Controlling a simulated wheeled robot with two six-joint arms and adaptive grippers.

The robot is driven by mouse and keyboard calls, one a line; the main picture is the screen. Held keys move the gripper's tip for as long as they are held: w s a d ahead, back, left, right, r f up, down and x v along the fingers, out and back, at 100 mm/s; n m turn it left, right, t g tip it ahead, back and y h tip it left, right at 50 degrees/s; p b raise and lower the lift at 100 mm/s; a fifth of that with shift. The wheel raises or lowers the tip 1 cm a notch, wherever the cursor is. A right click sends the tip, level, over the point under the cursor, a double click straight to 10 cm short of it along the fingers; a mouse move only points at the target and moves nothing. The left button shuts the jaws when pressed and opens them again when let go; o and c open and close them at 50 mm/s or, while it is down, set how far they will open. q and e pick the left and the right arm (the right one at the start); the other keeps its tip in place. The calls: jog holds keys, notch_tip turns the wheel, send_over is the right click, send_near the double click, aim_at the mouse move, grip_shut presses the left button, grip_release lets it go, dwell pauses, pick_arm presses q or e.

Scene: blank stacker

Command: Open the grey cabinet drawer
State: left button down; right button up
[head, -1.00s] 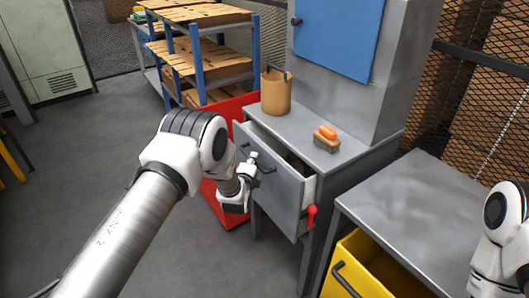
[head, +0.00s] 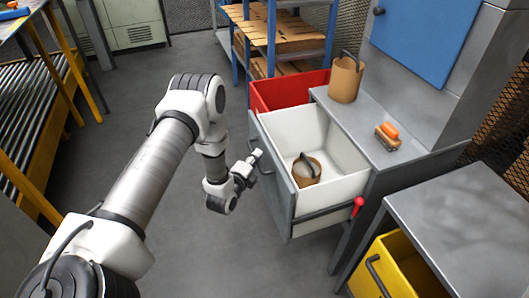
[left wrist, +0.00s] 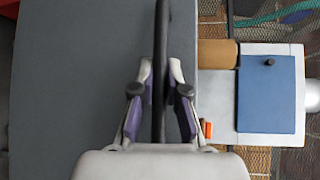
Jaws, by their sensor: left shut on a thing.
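The grey cabinet drawer (head: 281,180) stands far out of the grey cabinet (head: 400,165). Its white inside (head: 340,162) shows, with a brown pot with a dark handle (head: 307,170) in it. My left gripper (head: 254,160) is at the drawer's front face, shut on its dark handle. In the left wrist view the fingers (left wrist: 161,92) sit on both sides of the dark handle bar (left wrist: 162,40), before the grey drawer front (left wrist: 85,80). My right gripper is out of view.
A red bin (head: 285,92) is behind the drawer. A yellow drawer (head: 398,268) sits under the bench at right. The floor left of the drawer is clear.

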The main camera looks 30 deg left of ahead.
pick_arm(q)
jog(key=shift+s, duration=0.1)
jog(key=c, duration=1.2)
grip_release()
jog(key=shift+a, duration=0.1)
jog(key=s, duration=0.4)
jog(key=s+d+r, duration=0.1)
jog(key=s, duration=0.6)
jog(key=shift+s+d+r, duration=0.3)
jog(key=shift+s, duration=0.1)
